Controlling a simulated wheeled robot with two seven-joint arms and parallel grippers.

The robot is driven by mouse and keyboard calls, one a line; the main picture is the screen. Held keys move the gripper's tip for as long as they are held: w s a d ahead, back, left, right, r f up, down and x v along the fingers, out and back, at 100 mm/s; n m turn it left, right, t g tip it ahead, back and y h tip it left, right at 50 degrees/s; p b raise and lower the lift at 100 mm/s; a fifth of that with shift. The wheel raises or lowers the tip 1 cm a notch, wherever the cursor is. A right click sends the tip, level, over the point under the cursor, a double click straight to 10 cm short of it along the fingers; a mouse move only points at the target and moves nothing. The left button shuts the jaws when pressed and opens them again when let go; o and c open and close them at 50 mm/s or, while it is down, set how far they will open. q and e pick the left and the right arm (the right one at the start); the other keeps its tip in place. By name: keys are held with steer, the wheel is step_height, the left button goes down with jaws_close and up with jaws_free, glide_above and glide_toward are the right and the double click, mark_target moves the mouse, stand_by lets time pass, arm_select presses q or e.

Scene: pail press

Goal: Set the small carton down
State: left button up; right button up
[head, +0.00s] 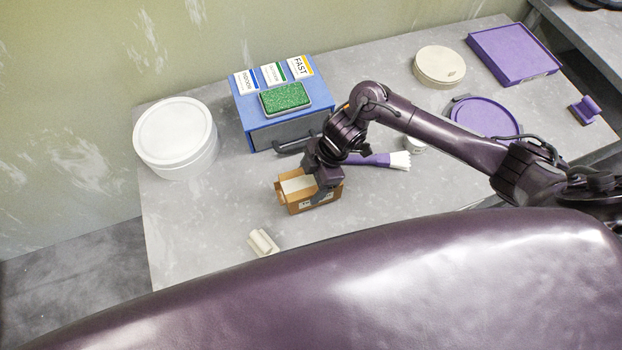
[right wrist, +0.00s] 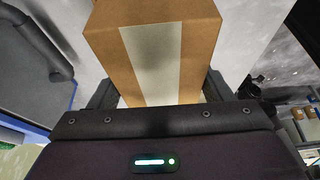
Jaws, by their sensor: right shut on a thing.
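The small carton (head: 296,203) is a brown box with a pale strip along its top. It is in the middle of the head view, in front of the blue drawer box. My right gripper (head: 322,186) is shut on the carton from above. In the right wrist view the carton (right wrist: 155,45) fills the space between the two fingers of my right gripper (right wrist: 160,92). The carton is at or close above the grey table (head: 200,240); I cannot tell whether it touches. My left gripper is not in view.
A blue drawer box (head: 240,122) with a dark handle carries a green sponge-like block (head: 285,97) and several labelled cards. A white round tub (head: 175,137) stands left, a purple brush (head: 375,160) behind my gripper, and a pale small block (head: 262,243) in front. Table left of the carton is clear.

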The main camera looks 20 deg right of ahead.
steer(key=shift+f, duration=0.4)
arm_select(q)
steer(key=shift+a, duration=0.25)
arm_select(e)
steer(key=shift+f, duration=0.15)
steer(key=o, duration=1)
steer(key=shift+d+r, duration=0.1)
steer(key=shift+r, duration=0.2)
steer(key=v, duration=1.1)
steer(key=shift+d+r+b, duration=0.15)
steer(key=shift+r+b, duration=0.15)
steer(key=shift+b, duration=0.1)
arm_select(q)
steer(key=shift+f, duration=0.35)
